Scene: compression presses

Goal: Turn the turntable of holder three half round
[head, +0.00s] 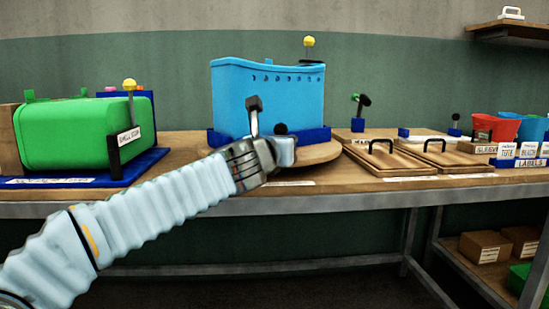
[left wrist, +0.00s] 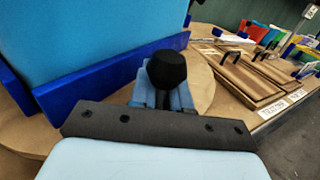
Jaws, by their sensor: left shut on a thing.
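A round wooden turntable (head: 318,154) sits on the bench in the middle of the head view, and it also shows in the left wrist view (left wrist: 201,84). A dark blue holder frame (head: 316,134) on it cradles a large light blue bin (head: 262,95). A black round knob (left wrist: 167,68) stands at the turntable's near edge. My left gripper (head: 284,150) is at this edge, in front of the bin, with its fingers closed around the knob's stem or base. The exact contact is partly hidden by the gripper. My right gripper is in neither view.
A green bin (head: 75,135) in a blue holder (head: 140,160) stands to the left. To the right are wooden lids with black handles (head: 385,158), then red and blue small bins (head: 497,127) and labels. The bench's front edge (head: 350,189) runs below my arm.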

